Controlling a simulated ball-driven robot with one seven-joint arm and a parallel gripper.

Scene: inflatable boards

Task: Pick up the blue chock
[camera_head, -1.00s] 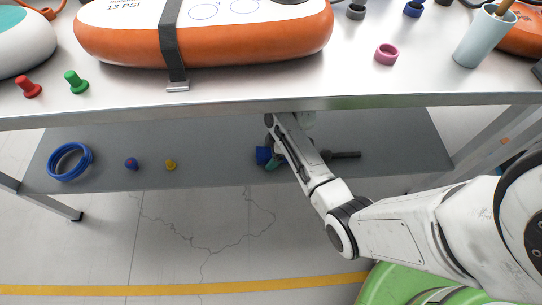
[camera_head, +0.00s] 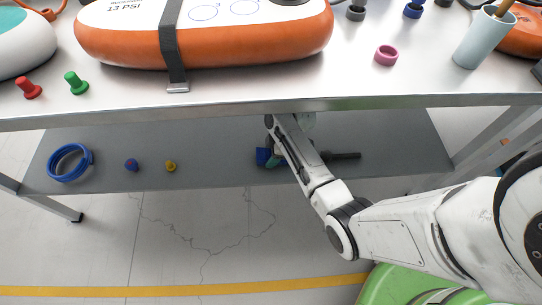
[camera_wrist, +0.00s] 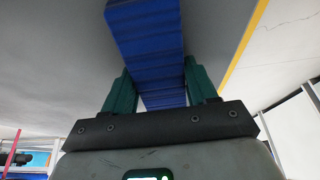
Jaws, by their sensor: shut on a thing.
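The blue chock (camera_head: 263,156) is on or just above the grey lower shelf, partly hidden by my arm. I cannot tell whether it touches the shelf. In the wrist view the blue chock (camera_wrist: 148,40) is a long ridged block between the two green fingers of my gripper (camera_wrist: 160,82). My gripper is shut on it, one finger along each side. In the head view my gripper (camera_head: 273,157) is mostly hidden behind my forearm, with only a bit of teal showing beside the chock.
The lower shelf (camera_head: 220,178) also holds a blue hose coil (camera_head: 52,165), a small blue piece (camera_head: 131,165), a yellow piece (camera_head: 170,166) and a dark rod (camera_head: 345,156). The metal tabletop (camera_head: 240,92) hangs over my arm, with an orange-and-white board (camera_head: 200,45) on it.

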